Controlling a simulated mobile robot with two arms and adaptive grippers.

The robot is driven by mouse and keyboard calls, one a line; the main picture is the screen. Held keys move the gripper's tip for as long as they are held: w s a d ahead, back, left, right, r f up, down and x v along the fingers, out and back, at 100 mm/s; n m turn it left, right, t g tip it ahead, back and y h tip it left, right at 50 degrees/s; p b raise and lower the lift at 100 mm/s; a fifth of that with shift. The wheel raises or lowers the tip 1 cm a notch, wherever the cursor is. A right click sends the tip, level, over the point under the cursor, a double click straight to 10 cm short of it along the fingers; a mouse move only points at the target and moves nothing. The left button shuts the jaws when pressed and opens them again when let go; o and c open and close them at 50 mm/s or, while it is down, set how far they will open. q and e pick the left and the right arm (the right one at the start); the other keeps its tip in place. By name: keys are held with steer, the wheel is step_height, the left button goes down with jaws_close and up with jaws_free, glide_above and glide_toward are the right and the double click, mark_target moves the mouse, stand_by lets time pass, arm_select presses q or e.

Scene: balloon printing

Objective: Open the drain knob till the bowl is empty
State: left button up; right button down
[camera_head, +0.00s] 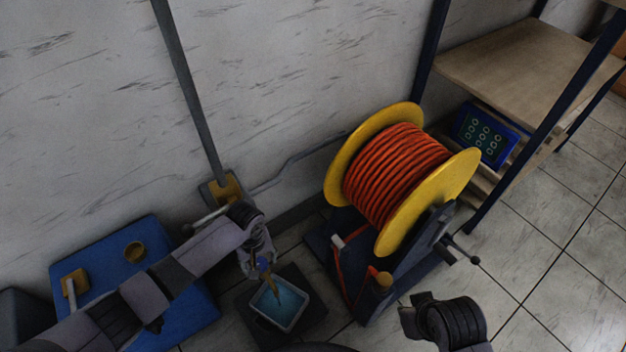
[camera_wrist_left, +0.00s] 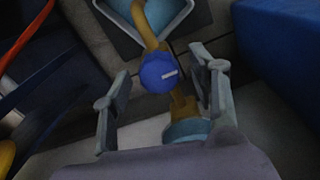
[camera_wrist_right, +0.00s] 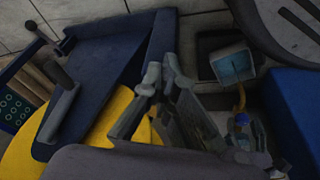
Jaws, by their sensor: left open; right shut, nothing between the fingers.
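The blue drain knob (camera_wrist_left: 158,73) with a white mark sits on a brass pipe (camera_wrist_left: 186,104). My left gripper (camera_wrist_left: 165,92) is open, its fingers on either side of the knob and pipe, with visible gaps. In the head view the left gripper (camera_head: 262,268) partly hides the knob. A square bowl (camera_head: 262,312) with light-blue contents, apparently water, stands on the floor below the pipe's spout. The bowl also shows in the right wrist view (camera_wrist_right: 217,66). My right gripper (camera_wrist_right: 162,72) is shut and empty, away from the knob; its arm shows at the lower right of the head view.
A yellow reel (camera_head: 463,170) with orange hose stands on a dark-blue frame right of the bowl. A blue platform (camera_head: 110,250) lies left of it. The wall is close behind the pipe. A shelf (camera_head: 525,60) stands at right, with open tiled floor (camera_head: 540,270) before it.

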mark_target(260, 263)
arm_select(q)
step_height(260, 263, up, 17)
steer(key=p, duration=0.8)
steer(key=w+d+r+m+t+h+b, duration=0.2)
steer(key=w+d+t+h+b, duration=0.25)
steer(key=d, duration=0.55)
steer(key=w+d+r+m+t+h, duration=0.1)
steer(key=d+r+t+h, duration=0.1)
steer(key=r+t, duration=0.1)
steer(key=w+d+r+m+t+h+b, duration=0.1)
steer(key=d+r+t+h, duration=0.1)
steer(key=r, duration=0.4)
steer(key=shift+w+d+r+t, duration=0.25)
steer(key=shift+w+t, duration=0.15)
steer(key=shift+t, duration=0.25)
